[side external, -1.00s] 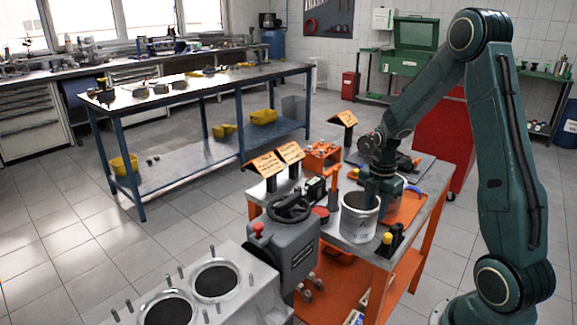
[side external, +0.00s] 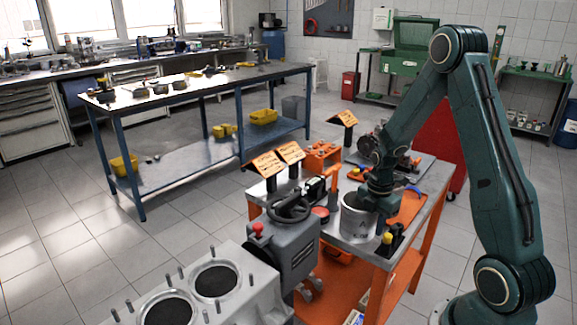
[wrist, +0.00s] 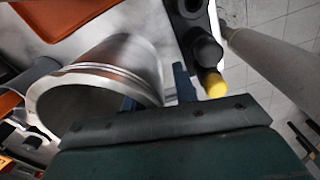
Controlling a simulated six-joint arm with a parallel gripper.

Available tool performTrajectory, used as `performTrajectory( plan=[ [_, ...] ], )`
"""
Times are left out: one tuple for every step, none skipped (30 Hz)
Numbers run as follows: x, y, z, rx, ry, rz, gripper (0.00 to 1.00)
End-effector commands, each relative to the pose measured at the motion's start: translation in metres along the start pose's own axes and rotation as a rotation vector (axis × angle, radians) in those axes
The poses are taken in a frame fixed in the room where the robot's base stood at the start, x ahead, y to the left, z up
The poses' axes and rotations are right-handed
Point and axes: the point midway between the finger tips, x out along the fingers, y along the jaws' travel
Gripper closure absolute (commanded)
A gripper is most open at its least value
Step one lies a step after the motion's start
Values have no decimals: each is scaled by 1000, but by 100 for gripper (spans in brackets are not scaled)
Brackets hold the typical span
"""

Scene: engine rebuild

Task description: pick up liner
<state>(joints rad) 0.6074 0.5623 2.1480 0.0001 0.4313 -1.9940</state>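The liner (side external: 358,222), a grey metal cylinder with an open top, stands upright on the orange-framed cart in the side view. In the wrist view the liner (wrist: 105,72) shows its flared rim and outer wall at left centre. My gripper (side external: 373,206) is low at the right part of its rim. In the wrist view my gripper (wrist: 156,92) has two dark blue fingers spread apart, one at the mouth of the liner and one outside its wall. The wall appears to lie between them, with a gap beside the outer finger.
A dark holder with a yellow-capped item (wrist: 214,84) stands close beside the outer finger. The engine block (side external: 215,285) and a grey machine with a handwheel (side external: 288,240) stand in front.

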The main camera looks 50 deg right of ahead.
Motion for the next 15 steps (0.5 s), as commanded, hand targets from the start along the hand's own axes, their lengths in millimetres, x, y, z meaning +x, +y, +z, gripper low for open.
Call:
performTrajectory(
  plan=[
    [0, 0, 0, 0, 0, 0, 71],
    [0, 0, 0, 0, 0, 0, 71],
    [0, 0, 0, 0, 0, 0, 71],
    [0, 0, 0, 0, 0, 0, 71],
    [0, 0, 0, 0, 0, 0, 71],
    [0, 0, 0, 0, 0, 0, 71],
    [0, 0, 0, 0, 0, 0, 71],
    [0, 0, 0, 0, 0, 0, 71],
    [0, 0, 0, 0, 0, 0, 71],
    [0, 0, 0, 0, 0, 0, 73],
    [0, 0, 0, 0, 0, 0, 79],
    [0, 0, 0, 0, 0, 0, 87],
    [0, 0, 0, 0, 0, 0, 93],
    [0, 0, 0, 0, 0, 0, 99],
    [0, 0, 0, 0, 0, 0, 100]
  ],
)
